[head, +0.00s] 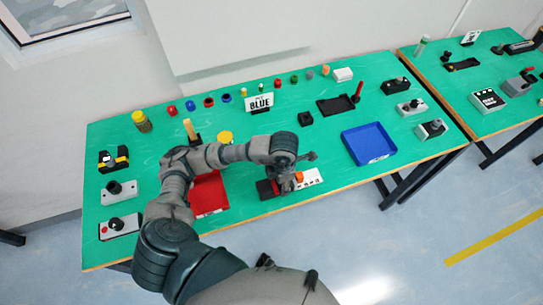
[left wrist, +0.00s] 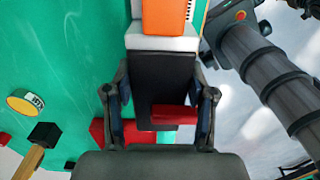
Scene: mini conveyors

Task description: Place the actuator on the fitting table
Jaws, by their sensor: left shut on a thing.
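My left gripper (head: 285,186) is low over the front middle of the green table (head: 245,228). In the left wrist view the gripper (left wrist: 160,115) is shut on a dark block, which I take to be the actuator (left wrist: 160,75). A red bar (left wrist: 174,114) shows at the block's near end. A white piece with an orange block (left wrist: 164,15) shows beyond it; in the head view this orange block (head: 299,177) is beside the gripper. Whether the held block touches the surface below cannot be told. My right gripper is not in view.
A red tray (head: 208,196) lies left of the gripper and a blue tray (head: 368,144) lies right. Grey and black devices line both ends. A second green table (head: 455,85) stands at right.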

